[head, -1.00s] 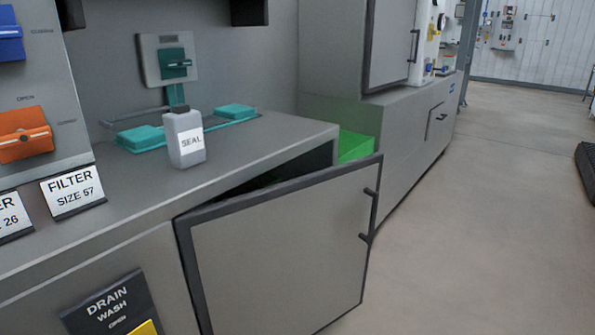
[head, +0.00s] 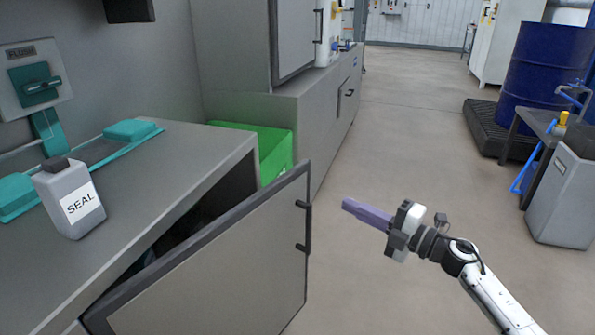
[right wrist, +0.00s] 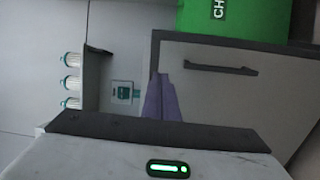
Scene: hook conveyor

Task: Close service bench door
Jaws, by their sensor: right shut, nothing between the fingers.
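The service bench door (head: 225,270) is a grey panel with a dark frame, and it stands partly open. A dark gap shows between it and the grey bench (head: 185,165). Its dark bar handle (head: 305,228) is on the outer face near the free edge. My right gripper (head: 347,204), with purple fingers, is shut and empty. It is to the right of the door, apart from the handle in the head view. In the right wrist view the shut fingers (right wrist: 161,95) show in front of the door (right wrist: 215,95) and its handle (right wrist: 207,67). My left gripper is out of view.
A grey bottle labelled SEAL (head: 72,200) stands on the bench. A green bin (head: 262,148) sits beyond the door. A blue drum (head: 545,70) on a dark pallet and a grey bin (head: 565,195) stand at right. The floor between is clear.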

